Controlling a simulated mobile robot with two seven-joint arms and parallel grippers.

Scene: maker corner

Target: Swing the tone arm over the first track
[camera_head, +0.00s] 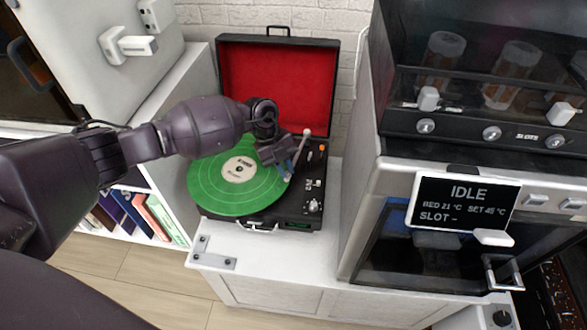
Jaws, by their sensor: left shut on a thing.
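A record player (310,185) in an open black case with a red-lined lid stands on a white cabinet. A green record (222,190) with a pale label lies on its platter. The tone arm (302,145) shows as a thin pale rod with a rounded end at the record's right side. My left gripper (287,170) reaches in from the left over the record and is shut on the tone arm near the record's right edge. The gripper hides part of the tone arm, so I cannot tell whether its tip touches the record. My right gripper is out of view.
Right of the player stands a machine with a display (466,203) reading IDLE. The raised lid (275,80) stands behind the platter. A grey cabinet (180,85) and books (160,215) are at the left.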

